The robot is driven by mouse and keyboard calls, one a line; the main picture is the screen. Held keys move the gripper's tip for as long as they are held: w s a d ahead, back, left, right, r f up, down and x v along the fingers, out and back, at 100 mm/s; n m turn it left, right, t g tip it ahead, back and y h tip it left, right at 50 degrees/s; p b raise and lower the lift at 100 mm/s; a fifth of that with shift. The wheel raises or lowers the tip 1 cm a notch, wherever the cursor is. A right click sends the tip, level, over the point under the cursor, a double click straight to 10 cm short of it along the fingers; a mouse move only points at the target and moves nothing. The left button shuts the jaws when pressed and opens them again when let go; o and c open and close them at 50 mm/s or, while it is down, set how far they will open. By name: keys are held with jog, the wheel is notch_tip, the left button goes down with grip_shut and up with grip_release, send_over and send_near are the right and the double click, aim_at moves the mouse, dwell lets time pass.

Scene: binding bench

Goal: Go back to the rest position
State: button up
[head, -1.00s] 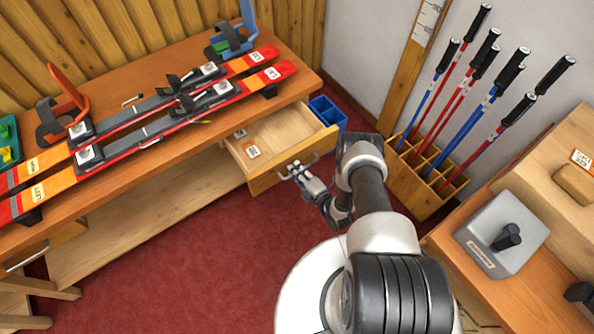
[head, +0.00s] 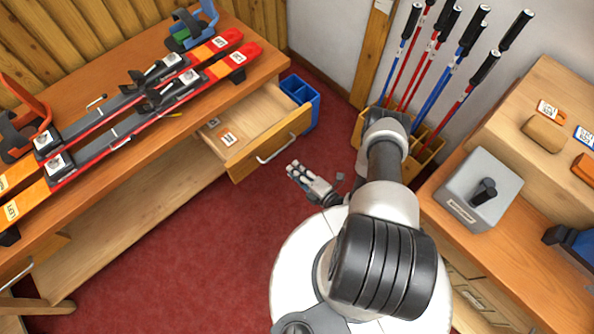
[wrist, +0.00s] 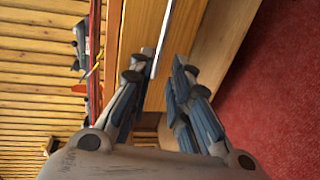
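My gripper (head: 297,172) hangs over the red floor, in front of the open drawer and clear of its handle. In the wrist view my gripper (wrist: 155,90) has its two fingers apart with nothing held between them. The drawer (head: 262,140) stands pulled out from under the bench, with its metal handle (head: 276,147) on the front. Inside the drawer lie small labelled items, too small to tell. In the wrist view the handle (wrist: 162,38) shows as a pale bar beyond the fingertips.
The bench (head: 262,74) carries two red and orange skis (head: 235,60). A blue bin (head: 302,92) stands behind the drawer. Ski poles (head: 458,75) stand in a wooden rack at the back. A side counter (head: 435,200) with a grey box (head: 480,185) is at right. Red floor (head: 190,255) is free.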

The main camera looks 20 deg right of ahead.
dwell(0.6)
